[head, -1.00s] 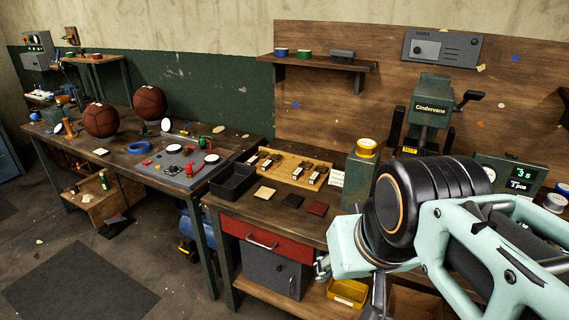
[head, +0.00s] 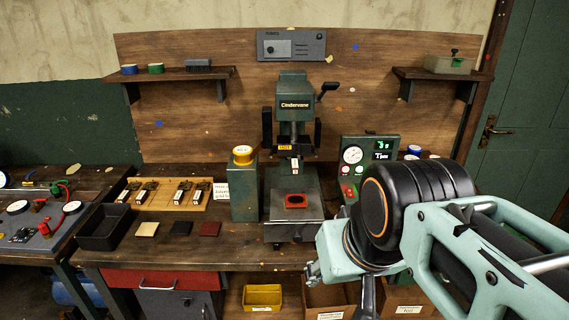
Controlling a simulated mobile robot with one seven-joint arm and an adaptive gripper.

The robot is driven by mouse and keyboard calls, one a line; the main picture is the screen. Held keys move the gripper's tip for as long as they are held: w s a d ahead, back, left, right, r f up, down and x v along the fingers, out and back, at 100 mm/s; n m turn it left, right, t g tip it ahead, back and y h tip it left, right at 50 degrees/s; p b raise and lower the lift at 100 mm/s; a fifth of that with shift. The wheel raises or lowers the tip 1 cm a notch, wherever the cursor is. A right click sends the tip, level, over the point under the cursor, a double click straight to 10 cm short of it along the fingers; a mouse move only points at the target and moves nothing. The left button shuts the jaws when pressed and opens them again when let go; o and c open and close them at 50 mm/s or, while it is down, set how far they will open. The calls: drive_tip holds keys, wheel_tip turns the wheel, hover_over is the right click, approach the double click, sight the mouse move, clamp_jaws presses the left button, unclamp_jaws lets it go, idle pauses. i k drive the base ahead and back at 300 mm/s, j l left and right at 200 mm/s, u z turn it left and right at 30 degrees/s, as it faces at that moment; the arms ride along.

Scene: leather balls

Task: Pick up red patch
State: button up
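A dark red square patch (head: 209,229) lies flat on the workbench. It is the rightmost in a row with a black patch (head: 180,229) and a cream patch (head: 147,229). A brighter red piece with a dark centre (head: 295,201) sits on the bed of the green press (head: 294,110). My arm reaches in from the right, with its pale green wrist in front of the bench's right part, well right of the patches. Only part of my gripper (head: 367,299) shows below the wrist. Its fingertips cannot be made out, so its opening is unclear.
A black tray (head: 105,228) stands left of the patches. Behind them is a wooden board (head: 165,196) with several stamps. A green box with a yellow top (head: 243,185) stands between patches and press. A gauge box (head: 369,165) is right of the press. The bench front before the patches is clear.

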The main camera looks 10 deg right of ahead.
sight(293, 201)
drive_tip(key=i+l, duration=0.35)
drive_tip(key=i+l+z, duration=0.1)
drive_tip(key=i+l, duration=0.2)
drive_tip(key=l, duration=0.25)
drive_tip(key=i+l+u, duration=0.15)
drive_tip(key=l, duration=0.3)
drive_tip(key=l+u, duration=0.1)
drive_tip(key=l, duration=0.35)
drive_tip(key=i+j+z, duration=0.25)
drive_tip(key=k+j, duration=0.05)
